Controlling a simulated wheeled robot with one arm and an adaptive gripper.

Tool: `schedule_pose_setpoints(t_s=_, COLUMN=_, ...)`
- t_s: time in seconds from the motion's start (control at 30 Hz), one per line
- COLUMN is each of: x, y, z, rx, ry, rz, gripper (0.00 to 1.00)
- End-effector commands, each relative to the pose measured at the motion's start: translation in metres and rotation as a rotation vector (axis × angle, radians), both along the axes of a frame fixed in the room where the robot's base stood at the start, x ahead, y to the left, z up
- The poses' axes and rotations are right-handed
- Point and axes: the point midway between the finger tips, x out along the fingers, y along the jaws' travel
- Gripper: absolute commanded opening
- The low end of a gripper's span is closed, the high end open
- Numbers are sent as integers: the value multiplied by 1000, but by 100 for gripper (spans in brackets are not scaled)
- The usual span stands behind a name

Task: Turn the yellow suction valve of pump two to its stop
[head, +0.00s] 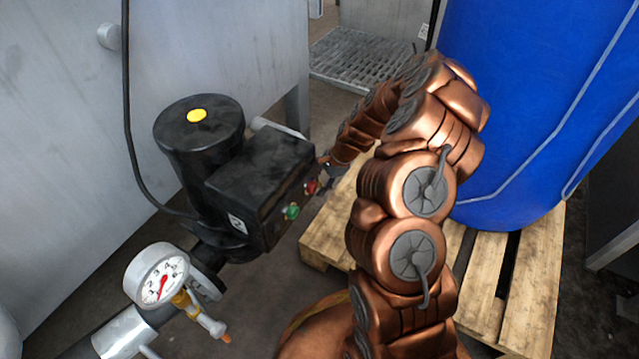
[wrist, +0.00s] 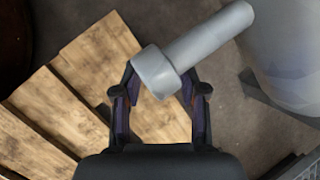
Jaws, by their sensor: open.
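The black pump (head: 205,150) stands left of centre in the head view, with a yellow disc (head: 197,115) on its top. A small brass-yellow fitting (head: 185,301) sits below the gauge; I cannot tell if it is the suction valve. No yellow valve shows in the wrist view. In the head view my gripper is mostly hidden behind the pump's box, near a pale bar (head: 280,128).
A pressure gauge (head: 157,277) is at lower left. A black control box (head: 262,180) carries a green button (head: 291,211) and a red one (head: 312,187). A blue drum (head: 540,110) stands on a wooden pallet (head: 535,275) at right. A grey tank wall (head: 60,130) rises behind.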

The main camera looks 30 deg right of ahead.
Motion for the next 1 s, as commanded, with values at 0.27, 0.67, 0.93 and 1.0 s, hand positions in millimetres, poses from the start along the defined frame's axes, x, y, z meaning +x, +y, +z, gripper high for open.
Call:
schedule_pose_setpoints(t_s=0.27, x=0, y=0, z=0, rx=0, ry=0, rz=0, gripper=21)
schedule_pose_setpoints(t_s=0.67, x=0, y=0, z=0, rx=0, ry=0, rz=0, gripper=0)
schedule_pose_setpoints(t_s=0.93, x=0, y=0, z=0, rx=0, ry=0, rz=0, gripper=0)
schedule_pose_setpoints(t_s=1.0, x=0, y=0, z=0, rx=-1, ry=0, rz=0, gripper=0)
